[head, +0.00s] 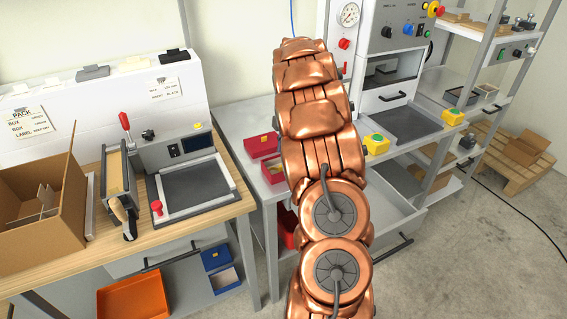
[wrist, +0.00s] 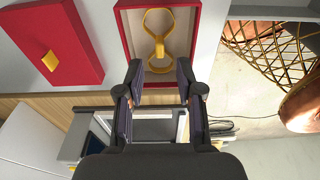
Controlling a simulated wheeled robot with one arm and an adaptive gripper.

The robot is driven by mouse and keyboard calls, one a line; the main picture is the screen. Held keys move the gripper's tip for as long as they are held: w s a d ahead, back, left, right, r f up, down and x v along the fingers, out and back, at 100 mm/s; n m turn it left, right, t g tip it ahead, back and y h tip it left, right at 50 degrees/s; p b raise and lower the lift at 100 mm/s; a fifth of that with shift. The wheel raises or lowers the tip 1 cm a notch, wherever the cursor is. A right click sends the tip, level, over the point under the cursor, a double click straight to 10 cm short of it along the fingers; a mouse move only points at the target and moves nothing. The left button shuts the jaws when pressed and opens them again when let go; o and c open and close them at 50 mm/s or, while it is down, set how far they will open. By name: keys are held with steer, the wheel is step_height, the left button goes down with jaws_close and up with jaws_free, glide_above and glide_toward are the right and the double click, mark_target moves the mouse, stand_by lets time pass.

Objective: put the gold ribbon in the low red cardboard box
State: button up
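The low red cardboard box (wrist: 122,38) stands open at the top middle of the wrist view, with a pale inside. The gold ribbon (wrist: 158,48), a looped and crossed strip, shows within the box's outline and appears to lie on its floor. My gripper (wrist: 159,72) is open, its two fingers apart at the box's near edge, with the ribbon's lower end between the tips in the picture. I see no finger touching the ribbon. In the head view the open box (head: 266,172) is partly hidden by my arm, and my gripper is hidden.
A closed red piece with a gold tab (wrist: 75,30), apparently a lid, lies left of the box; it also shows in the head view (head: 262,145). A wooden bench (head: 225,208) with a brown carton (head: 50,230) stands left. A grey-and-white machine (head: 395,45) stands right.

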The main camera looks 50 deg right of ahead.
step_height(320, 180, up, 7)
steer(key=b, duration=0.2)
steer(key=s+a+r+m, duration=0.1)
steer(key=s+a+m, duration=0.2)
steer(key=a, duration=0.5)
steer(key=s+a+r+m+g, duration=0.15)
steer(key=s+a, duration=0.25)
steer(key=a, duration=0.5)
steer(key=s+a+r+m, duration=0.1)
steer(key=s+a+m, duration=0.25)
steer(key=a, duration=0.45)
steer(key=s+a+f+m, duration=0.2)
steer(key=s+a, duration=0.4)
steer(key=s, duration=0.3)
steer(key=s+a+f+m+h, duration=0.1)
steer(key=s+a+f+m, duration=0.2)
steer(key=s+a, duration=0.4)
steer(key=s+m+g, duration=0.1)
steer(key=s, duration=0.2)
steer(key=shift+s+f, duration=0.25)
steer(key=shift+f, duration=0.05)
steer(key=shift+d, duration=0.15)
